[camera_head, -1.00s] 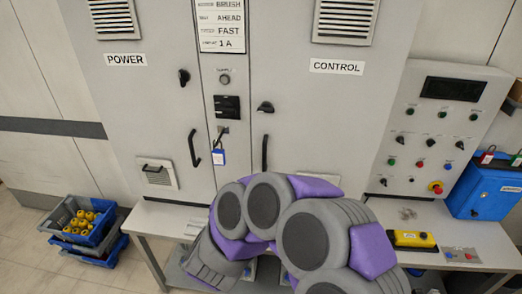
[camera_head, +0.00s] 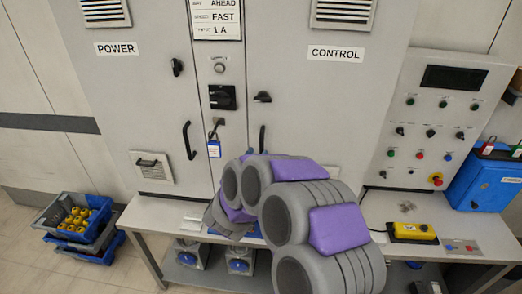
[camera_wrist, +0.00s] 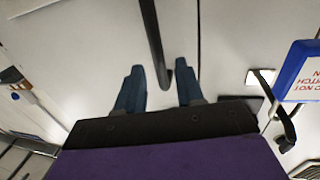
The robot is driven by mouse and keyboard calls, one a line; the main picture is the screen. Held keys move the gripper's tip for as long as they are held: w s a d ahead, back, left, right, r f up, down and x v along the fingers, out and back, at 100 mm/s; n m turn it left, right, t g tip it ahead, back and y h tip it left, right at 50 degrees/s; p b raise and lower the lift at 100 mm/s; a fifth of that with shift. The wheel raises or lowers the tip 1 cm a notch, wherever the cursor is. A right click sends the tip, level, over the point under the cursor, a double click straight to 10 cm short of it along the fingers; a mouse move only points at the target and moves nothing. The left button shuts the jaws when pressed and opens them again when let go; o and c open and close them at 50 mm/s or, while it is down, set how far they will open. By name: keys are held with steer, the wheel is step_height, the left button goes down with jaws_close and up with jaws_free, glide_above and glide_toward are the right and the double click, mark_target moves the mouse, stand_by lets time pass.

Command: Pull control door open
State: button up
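The grey control door (camera_head: 330,110) looks shut, under a CONTROL label. Its dark vertical bar handle (camera_head: 262,136) shows its top part, the rest hidden behind my arm. A dark latch knob (camera_head: 262,97) sits above it. In the wrist view the handle (camera_wrist: 154,38) comes down from the top edge and its end reaches between the fingers. My gripper (camera_wrist: 158,77) is open, with one bluish finger on each side of the bar and a gap on both sides. I cannot tell how deep the bar lies between them.
The power door (camera_head: 115,90) with its handle (camera_head: 189,140) is to the left. A blue tag (camera_head: 214,149) hangs between the doors, also close on the right in the wrist view (camera_wrist: 300,72). A bench (camera_head: 155,222) runs below. Crates (camera_head: 50,215) stand on the floor left.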

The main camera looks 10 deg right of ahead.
mark_target(261, 148)
steer(key=shift+b+x, duration=0.35)
steer(key=shift+x, duration=2.2)
steer(key=shift+c, duration=0.4)
steer(key=shift+s, duration=0.1)
jaws_close()
